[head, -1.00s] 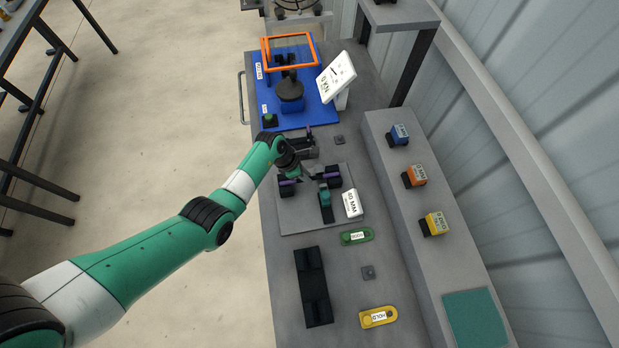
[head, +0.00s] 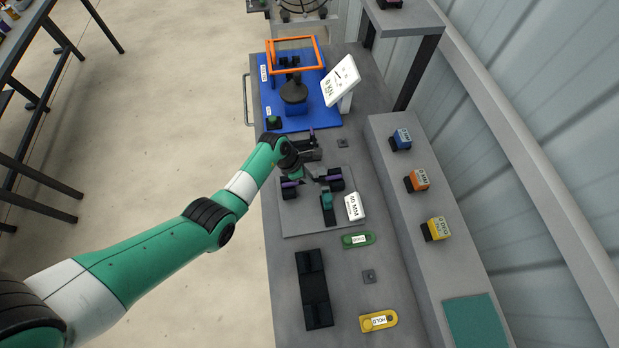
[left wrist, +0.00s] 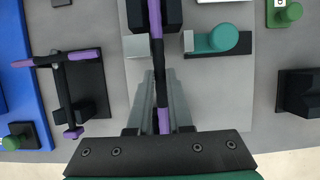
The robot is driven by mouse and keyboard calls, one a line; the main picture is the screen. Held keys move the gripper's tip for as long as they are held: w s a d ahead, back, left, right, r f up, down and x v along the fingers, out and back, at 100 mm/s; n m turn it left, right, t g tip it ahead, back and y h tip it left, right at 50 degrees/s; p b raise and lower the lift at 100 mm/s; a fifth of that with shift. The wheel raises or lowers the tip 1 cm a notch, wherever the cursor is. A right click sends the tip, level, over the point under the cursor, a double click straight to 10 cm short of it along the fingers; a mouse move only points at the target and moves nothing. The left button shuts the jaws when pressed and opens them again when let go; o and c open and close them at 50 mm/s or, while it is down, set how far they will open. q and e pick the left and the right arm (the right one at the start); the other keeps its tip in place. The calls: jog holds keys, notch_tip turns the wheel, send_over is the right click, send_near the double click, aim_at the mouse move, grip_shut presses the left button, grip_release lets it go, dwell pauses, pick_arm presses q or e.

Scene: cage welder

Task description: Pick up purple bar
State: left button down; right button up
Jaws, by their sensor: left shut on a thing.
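The purple bar (left wrist: 154,17) has purple ends and a dark middle; in the left wrist view it runs lengthwise between my left fingers. My left gripper (left wrist: 163,92) is shut on it. The bar's far end lies over a black block (left wrist: 173,14). In the head view my left gripper (head: 312,180) is low over the grey plate (head: 313,217), between two black blocks with purple on top. I cannot tell whether the bar rests on the blocks or is slightly raised. My right gripper is not in view.
A black fixture with purple-ended rods (left wrist: 66,85) stands beside the plate. A teal clamp piece (left wrist: 222,38) and a white 40 MM sign (head: 354,206) are close by. A blue base with an orange frame (head: 293,50) stands farther back. A black holder (head: 314,290) is in front.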

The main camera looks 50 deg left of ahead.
aim_at(316, 179)
pick_arm(q)
notch_tip(316, 179, up, 3)
jog(key=shift+r+p, duration=0.15)
jog(key=shift+p, duration=0.6)
jog(key=s+d+r+p, duration=0.1)
jog(key=s+r+p, duration=0.5)
jog(key=s, duration=0.8)
notch_tip(316, 179, up, 3)
jog(key=shift+d+r, duration=0.1)
jog(key=shift+d, duration=0.05)
jog(key=c, duration=1.4)
grip_release()
grip_shut()
jog(key=shift+w, duration=0.1)
notch_tip(316, 179, up, 10)
jog(key=p, duration=1)
jog(key=shift+r, duration=0.25)
